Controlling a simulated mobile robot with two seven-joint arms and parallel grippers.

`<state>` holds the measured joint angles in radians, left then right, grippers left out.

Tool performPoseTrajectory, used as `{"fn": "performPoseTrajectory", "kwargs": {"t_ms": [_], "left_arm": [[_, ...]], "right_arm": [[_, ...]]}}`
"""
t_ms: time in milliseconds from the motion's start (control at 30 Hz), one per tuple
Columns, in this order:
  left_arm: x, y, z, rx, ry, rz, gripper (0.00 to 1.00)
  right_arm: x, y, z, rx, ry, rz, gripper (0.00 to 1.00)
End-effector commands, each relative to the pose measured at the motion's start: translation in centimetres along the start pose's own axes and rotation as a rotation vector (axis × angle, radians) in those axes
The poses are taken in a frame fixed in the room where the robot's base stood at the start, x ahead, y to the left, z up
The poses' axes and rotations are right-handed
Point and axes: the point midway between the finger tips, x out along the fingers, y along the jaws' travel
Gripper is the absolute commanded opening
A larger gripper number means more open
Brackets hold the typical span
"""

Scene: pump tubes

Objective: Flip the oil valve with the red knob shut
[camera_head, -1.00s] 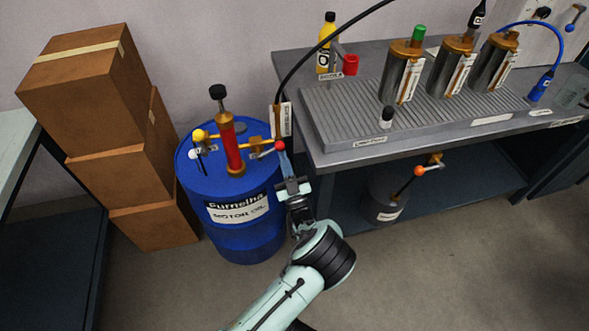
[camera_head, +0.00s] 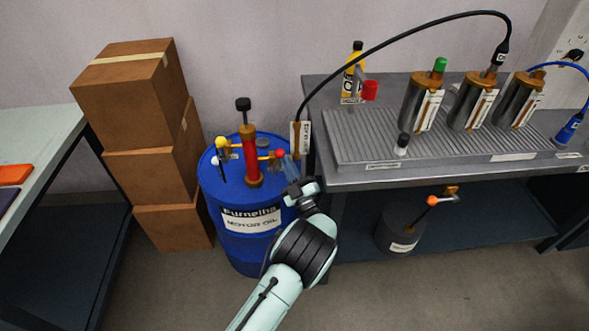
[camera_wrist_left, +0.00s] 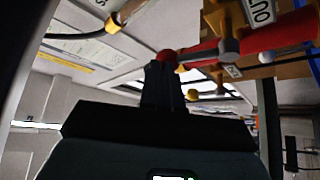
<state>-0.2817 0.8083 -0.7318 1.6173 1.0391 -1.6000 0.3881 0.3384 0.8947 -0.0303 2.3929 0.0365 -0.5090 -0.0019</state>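The oil valve's red knob (camera_head: 280,153) is at the right end of the yellow side pipe on the red hand pump (camera_head: 250,157). The pump stands on a blue motor oil drum (camera_head: 233,242). My left gripper (camera_head: 291,168) is just right of and below the knob, with its fingers pointing up. In the left wrist view the red knob (camera_wrist_left: 166,56) is right at the fingertips (camera_wrist_left: 163,66). The fingers are together with nothing seen between them; whether they touch the knob I cannot tell. The valve handle's exact angle is partly hidden. My right gripper is not in view.
A yellow knob (camera_head: 222,142) is on the pump's left side. Brown boxes (camera_head: 155,180) are stacked left of the drum. The grey workbench (camera_head: 440,172) is close on the right, with a black hose (camera_head: 375,48) above. A grey can (camera_head: 396,232) sits beneath it.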

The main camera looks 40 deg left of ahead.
Motion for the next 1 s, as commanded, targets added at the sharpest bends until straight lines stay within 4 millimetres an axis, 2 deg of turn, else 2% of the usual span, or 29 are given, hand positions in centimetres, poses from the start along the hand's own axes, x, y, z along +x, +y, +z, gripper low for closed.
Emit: {"fn": "performPoseTrajectory", "kwargs": {"t_ms": [133, 1000], "left_arm": [[0.6, -0.1, -0.7, -0.084, 0.004, -0.055, 0.00], [1.2, -0.3, -1.4, -0.081, 0.010, -0.048, 0.00]], "right_arm": [[-0.1, -0.1, -0.2, -0.002, 0.006, -0.003, 0.00], [-0.3, -0.3, -0.4, -0.004, 0.014, -0.006, 0.00]]}}
